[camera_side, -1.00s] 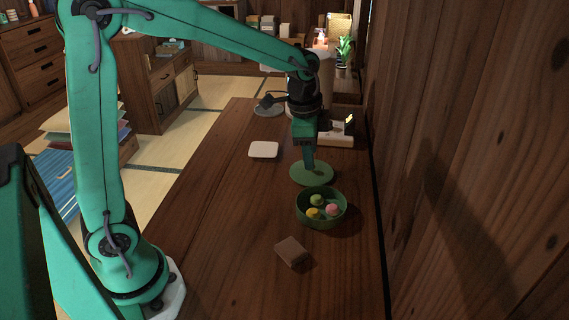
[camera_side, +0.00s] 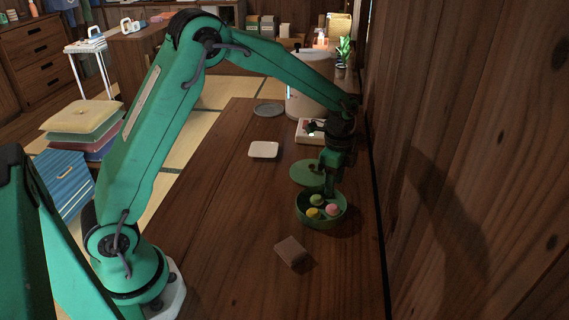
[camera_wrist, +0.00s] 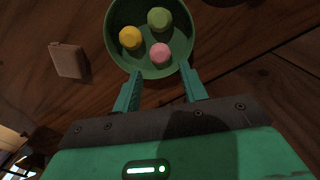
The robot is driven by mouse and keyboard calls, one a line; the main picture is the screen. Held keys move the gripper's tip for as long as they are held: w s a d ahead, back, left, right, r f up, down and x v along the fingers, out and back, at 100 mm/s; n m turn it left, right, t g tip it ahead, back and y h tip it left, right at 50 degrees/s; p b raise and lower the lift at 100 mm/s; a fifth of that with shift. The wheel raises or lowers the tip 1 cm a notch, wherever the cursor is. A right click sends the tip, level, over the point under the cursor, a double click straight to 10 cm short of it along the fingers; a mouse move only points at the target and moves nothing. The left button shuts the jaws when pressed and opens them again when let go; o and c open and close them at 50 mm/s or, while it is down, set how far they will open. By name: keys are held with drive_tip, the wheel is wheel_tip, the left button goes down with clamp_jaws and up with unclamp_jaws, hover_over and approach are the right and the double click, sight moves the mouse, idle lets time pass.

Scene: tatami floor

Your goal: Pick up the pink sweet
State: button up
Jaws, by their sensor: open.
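The pink sweet (camera_side: 332,209) sits in a round green bowl (camera_side: 305,221) with a yellow sweet (camera_side: 313,212) and a green sweet (camera_side: 316,199). In the wrist view the pink sweet (camera_wrist: 160,53) is the one nearest my fingers, with the yellow sweet (camera_wrist: 130,38) and green sweet (camera_wrist: 159,19) beyond it. My gripper (camera_wrist: 158,82) is open and empty, its two fingertips at the bowl's near rim (camera_wrist: 112,48). In the side view my gripper (camera_side: 329,190) is over the bowl's far edge. The exact fingertip height is unclear.
A green lid (camera_side: 303,171) lies behind the bowl. A brown block (camera_side: 292,251) lies in front of it; a white square dish (camera_side: 263,150) and a grey plate (camera_side: 268,110) are farther back. A wooden wall (camera_side: 470,160) stands close on the right.

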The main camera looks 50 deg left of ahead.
sight(333, 206)
drive_tip(key=shift+f, duration=1.1)
drive_tip(key=shift+f, duration=0.1)
drive_tip(key=shift+d+f, duration=0.2)
drive_tip(key=shift+f, duration=2.3)
drive_tip(key=c, duration=0.7)
